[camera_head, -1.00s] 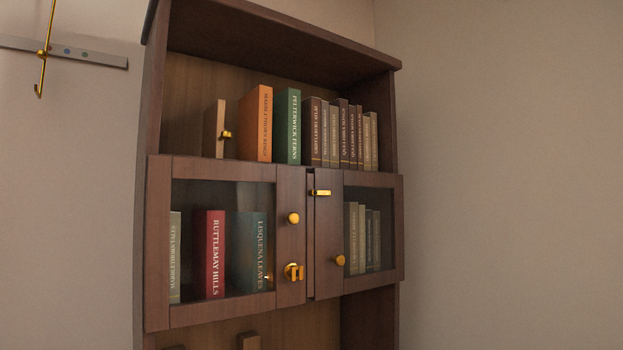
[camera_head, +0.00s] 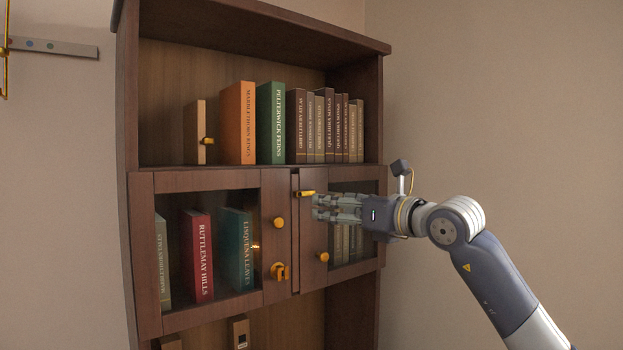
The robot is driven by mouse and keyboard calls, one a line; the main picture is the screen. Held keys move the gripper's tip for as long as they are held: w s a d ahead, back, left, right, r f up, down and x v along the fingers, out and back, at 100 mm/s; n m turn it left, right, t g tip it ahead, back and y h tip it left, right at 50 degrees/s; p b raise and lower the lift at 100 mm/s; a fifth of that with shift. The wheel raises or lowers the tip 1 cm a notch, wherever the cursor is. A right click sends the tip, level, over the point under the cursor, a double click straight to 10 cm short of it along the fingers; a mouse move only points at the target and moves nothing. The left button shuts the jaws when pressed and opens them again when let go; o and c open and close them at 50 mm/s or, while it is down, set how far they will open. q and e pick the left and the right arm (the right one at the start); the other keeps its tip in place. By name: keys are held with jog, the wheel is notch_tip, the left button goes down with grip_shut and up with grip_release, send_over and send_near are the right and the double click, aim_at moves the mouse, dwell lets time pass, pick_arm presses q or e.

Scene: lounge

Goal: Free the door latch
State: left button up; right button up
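The gold bar latch (camera_head: 306,193) lies level near the top inner edge of the right cabinet door (camera_head: 309,273). A gold fitting with a projecting piece (camera_head: 279,271) sits low on the left door's (camera_head: 203,180) inner edge. My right gripper (camera_head: 316,207) points left in front of the right door, its fingertips just right of and slightly below the bar latch. Contact with the latch cannot be judged. My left gripper is out of view.
Round gold knobs sit on the left door (camera_head: 279,223) and right door (camera_head: 323,257). Books fill the shelf above (camera_head: 237,122) and stand behind the glass. A wall rack (camera_head: 55,48) hangs at the far left. Space right of the bookcase is free around my arm.

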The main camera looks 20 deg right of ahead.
aim_at(307, 191)
jog(key=w+p, duration=0.2)
jog(key=w+a+r+p, duration=0.1)
jog(key=w+p, duration=0.1)
jog(key=w, duration=0.1)
jog(key=w+a+r+p, duration=0.1)
jog(key=w+p, duration=0.1)
jog(key=w, duration=0.1)
jog(key=shift+w+a+r, duration=0.1)
jog(key=shift+a+r, duration=0.1)
jog(key=shift+p+x, duration=0.4)
jog(key=shift+x, duration=0.45)
jog(key=shift+f, duration=0.25)
jog(key=c, duration=1.1)
